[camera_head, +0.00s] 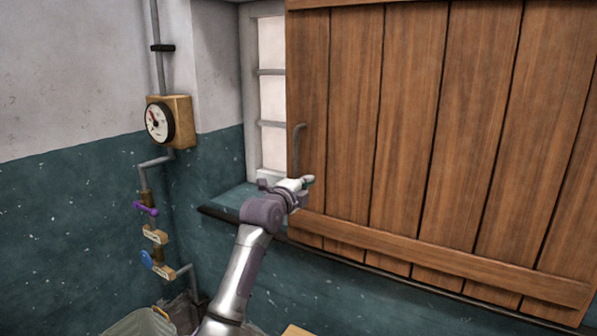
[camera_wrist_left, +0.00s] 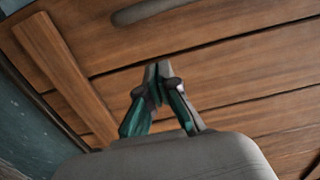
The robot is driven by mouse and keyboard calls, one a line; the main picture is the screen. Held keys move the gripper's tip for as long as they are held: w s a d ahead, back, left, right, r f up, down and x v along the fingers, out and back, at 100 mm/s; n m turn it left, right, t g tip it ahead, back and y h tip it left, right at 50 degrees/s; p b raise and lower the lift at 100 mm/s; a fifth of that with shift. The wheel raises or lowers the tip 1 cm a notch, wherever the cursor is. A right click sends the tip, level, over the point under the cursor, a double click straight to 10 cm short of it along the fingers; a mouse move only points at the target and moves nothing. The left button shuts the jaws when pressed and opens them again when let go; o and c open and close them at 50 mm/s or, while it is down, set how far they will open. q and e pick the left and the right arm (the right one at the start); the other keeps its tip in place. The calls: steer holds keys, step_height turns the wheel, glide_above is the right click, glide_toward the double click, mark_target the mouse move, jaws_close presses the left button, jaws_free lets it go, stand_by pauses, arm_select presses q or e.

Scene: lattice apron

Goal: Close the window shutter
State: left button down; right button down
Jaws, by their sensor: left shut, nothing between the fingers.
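The window shutter (camera_head: 400,130) is a large panel of brown vertical planks with cross battens. It covers most of the window, and a strip of the pale window (camera_head: 271,95) shows at its left edge. A grey bar handle (camera_head: 297,148) stands near the shutter's left edge; a grey bar (camera_wrist_left: 155,10) also shows at the top of the left wrist view. My left gripper (camera_head: 306,182) is just below the handle, in front of the shutter's lower left part. In the left wrist view its fingertips (camera_wrist_left: 158,72) meet, with nothing between them. I cannot tell whether they touch the planks. My right gripper is not in view.
A sill (camera_head: 228,203) runs below the window. On the left wall are a gauge (camera_head: 158,122) and a pipe with a purple valve (camera_head: 146,209) and a blue valve (camera_head: 147,259). A grey-green bin (camera_head: 140,322) stands at the bottom left.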

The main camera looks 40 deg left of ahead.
arm_select(q)
steer(key=a, duration=0.1)
steer(key=w+a+p, duration=0.1)
steer(key=a, duration=0.2)
steer(key=shift+w+a+p, duration=0.2)
steer(key=shift+w+p, duration=0.1)
steer(key=shift+p, duration=0.05)
